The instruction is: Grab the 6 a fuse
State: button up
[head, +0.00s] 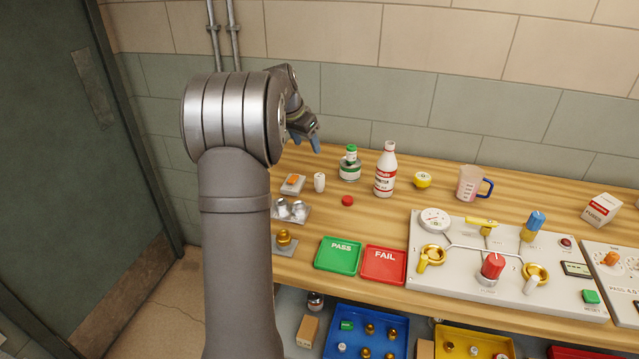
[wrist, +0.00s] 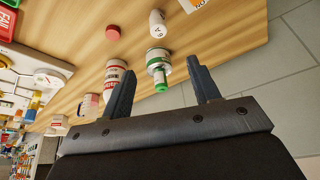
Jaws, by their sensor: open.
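No marking that reads 6 A is legible in either view. A small white cylinder (head: 319,182) that looks like a fuse stands upright near the left end of the wooden bench. It also shows in the wrist view (wrist: 157,24), near the top. My gripper (head: 304,142) is above the back left of the bench, up and behind the cylinder. Its fingers are apart and empty, and they also show in the wrist view (wrist: 161,75).
A green-capped jar (head: 349,166) and a white bottle (head: 385,172) stand close to the cylinder. A red cap (head: 347,201) lies in front. Green PASS (head: 338,266) and red FAIL (head: 384,278) trays lie nearer. A valve panel (head: 460,277) fills the right.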

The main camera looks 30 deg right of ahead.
aim_at(319, 176)
jog(key=x, duration=1.1)
jog(key=shift+f, duration=0.35)
jog(key=shift+a+x, duration=0.2)
jog(key=shift+x, duration=2.45)
jog(key=c, duration=1.1)
